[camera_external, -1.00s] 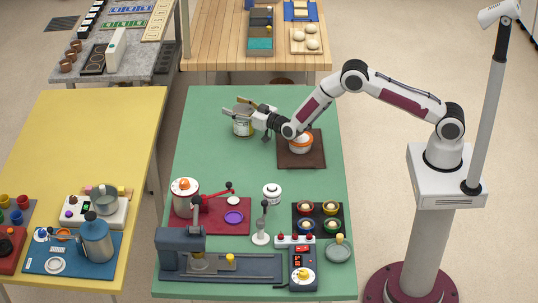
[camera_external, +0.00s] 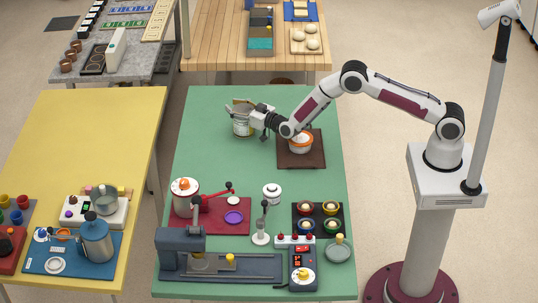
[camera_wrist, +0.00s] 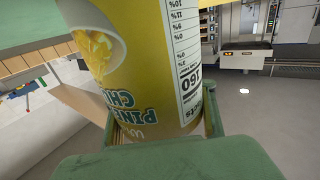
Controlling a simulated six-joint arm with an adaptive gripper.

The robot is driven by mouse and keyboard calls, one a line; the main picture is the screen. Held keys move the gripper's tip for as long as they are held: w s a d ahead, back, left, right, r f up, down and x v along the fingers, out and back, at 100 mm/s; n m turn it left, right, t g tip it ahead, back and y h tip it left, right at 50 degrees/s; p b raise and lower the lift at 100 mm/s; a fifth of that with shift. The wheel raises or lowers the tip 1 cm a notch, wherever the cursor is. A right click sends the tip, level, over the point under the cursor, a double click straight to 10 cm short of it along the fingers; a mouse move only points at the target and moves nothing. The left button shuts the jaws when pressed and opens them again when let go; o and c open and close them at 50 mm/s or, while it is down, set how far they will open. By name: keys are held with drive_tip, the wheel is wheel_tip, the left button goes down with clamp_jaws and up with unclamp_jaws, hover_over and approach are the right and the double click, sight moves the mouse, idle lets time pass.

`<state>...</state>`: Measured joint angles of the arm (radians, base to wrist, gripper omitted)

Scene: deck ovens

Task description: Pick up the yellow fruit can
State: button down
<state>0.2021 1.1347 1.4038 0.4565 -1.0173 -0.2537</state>
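The yellow fruit can (camera_wrist: 140,75) fills the middle of the wrist view, its label with pineapple pieces upside down. In the external view the can (camera_external: 240,127) is upright at the far left part of the green table, its side looking mostly pale. My gripper (camera_external: 241,108) is around the can from the right. In the wrist view its green-tinted fingers (camera_wrist: 160,130) press on both sides of the can, with no clear gap. I cannot tell whether the can is off the table.
An orange-and-white bowl or pot (camera_external: 301,143) stands on a dark brown board (camera_external: 300,161), just under my wrist. A red tray (camera_external: 212,226) and several small items fill the front of the green table (camera_external: 215,165). The table's middle left is clear.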

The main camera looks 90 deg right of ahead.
drive_tip(key=shift+r, duration=0.15)
drive_tip(key=shift+r, duration=0.1)
wheel_tip(320, 180, up, 10)
idle(1.0)
idle(0.4)
